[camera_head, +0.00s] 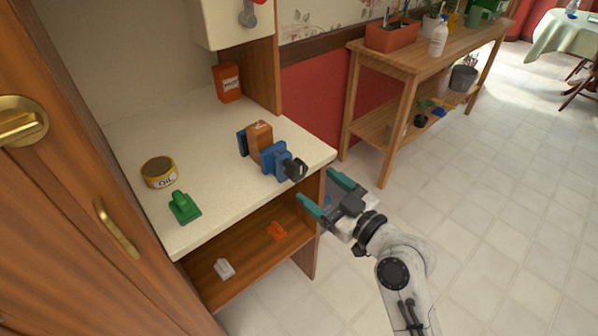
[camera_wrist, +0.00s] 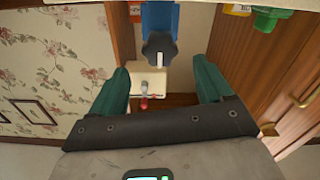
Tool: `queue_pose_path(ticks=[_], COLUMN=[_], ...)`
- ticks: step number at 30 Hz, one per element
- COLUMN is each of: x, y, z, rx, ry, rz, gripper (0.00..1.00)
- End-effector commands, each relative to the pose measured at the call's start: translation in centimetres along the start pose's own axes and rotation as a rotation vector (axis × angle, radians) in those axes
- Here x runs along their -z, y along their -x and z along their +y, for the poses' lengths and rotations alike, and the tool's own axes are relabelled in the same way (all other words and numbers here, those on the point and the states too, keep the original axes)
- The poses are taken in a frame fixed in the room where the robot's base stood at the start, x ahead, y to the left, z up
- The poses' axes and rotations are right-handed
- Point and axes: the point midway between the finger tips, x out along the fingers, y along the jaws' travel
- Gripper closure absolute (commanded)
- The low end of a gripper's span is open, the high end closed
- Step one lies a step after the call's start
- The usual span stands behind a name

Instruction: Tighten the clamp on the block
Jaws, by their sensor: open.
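The clamp (camera_head: 275,160) is blue with a dark knob (camera_head: 296,169) at its right end, and it lies on the cream worktop. The orange-brown block (camera_head: 259,136) sits between its blue jaws; I cannot tell how tightly. My gripper (camera_head: 325,193) is open and empty, with teal fingers, just off the worktop's right corner, apart from the knob. In the wrist view, the dark lobed knob (camera_wrist: 159,46) with a pale handle hangs ahead of the gap between my fingers (camera_wrist: 160,85), and part of the blue clamp (camera_wrist: 160,15) shows behind it.
An oil tin (camera_head: 159,172), a green object (camera_head: 184,207) and an orange-red container (camera_head: 228,82) stand on the worktop (camera_head: 222,137). Small items lie on the shelf below (camera_head: 250,262). A wooden plant bench (camera_head: 400,75) stands behind. The tiled floor at right is clear.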

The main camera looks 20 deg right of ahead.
Motion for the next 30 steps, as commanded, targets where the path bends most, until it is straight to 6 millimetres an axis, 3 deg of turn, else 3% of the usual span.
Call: queue_pose_path(ticks=[6,12,25,30], x=[0.2,0.1,-0.1,-0.1], y=[-4.2,-6.6,-7.4,-7.4], z=[0.0,0.0,-0.1,-0.1], rx=[0.003,0.002,0.001,0.001], ry=[-0.001,0.000,-0.001,-0.001], rz=[0.000,-0.002,-0.002,-0.002], gripper=[0.21,0.21,0.21,0.37])
